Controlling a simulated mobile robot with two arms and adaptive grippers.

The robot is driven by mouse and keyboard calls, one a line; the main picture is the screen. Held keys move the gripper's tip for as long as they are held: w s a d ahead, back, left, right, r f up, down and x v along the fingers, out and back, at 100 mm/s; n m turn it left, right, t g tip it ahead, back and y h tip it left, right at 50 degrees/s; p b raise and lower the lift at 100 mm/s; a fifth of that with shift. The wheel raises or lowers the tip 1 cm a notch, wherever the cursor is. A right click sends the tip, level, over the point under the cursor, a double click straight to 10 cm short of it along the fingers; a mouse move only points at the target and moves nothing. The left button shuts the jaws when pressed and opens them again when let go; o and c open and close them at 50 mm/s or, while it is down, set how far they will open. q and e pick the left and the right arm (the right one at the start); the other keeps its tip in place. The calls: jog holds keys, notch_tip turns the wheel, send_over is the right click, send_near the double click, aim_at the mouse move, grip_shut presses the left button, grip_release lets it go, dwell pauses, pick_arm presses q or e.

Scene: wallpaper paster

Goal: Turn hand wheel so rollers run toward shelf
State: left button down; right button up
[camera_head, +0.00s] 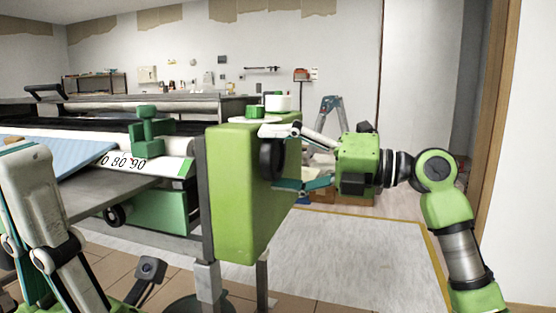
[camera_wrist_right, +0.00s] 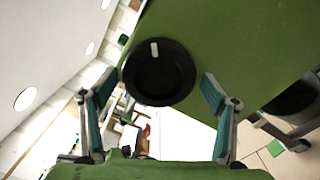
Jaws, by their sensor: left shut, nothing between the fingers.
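The hand wheel (camera_head: 271,160) is a black disc on the end face of the green box of the pasting machine (camera_head: 232,190). In the right wrist view the hand wheel (camera_wrist_right: 158,72) faces me, with a white mark near its top, left of centre. My right gripper (camera_head: 289,157) is open, with one finger on each side of the wheel. In the wrist view the fingertips (camera_wrist_right: 160,78) are close to its rim; I cannot tell whether they touch. My left gripper (camera_head: 25,165) is close up at the left edge, shut and empty, and partly cut off. The rollers (camera_head: 150,103) lie along the machine's top.
A green clamp-like part (camera_head: 148,135) sits on the white numbered scale (camera_head: 135,163). A stepladder (camera_head: 331,117) stands behind the right arm. A shelf (camera_head: 95,84) is against the back wall. A pale mat (camera_head: 350,250) covers clear floor at right.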

jog(key=shift+d, duration=0.15)
jog(key=v, duration=1.1)
jog(key=shift+s+d, duration=0.2)
jog(key=shift+d, duration=0.15)
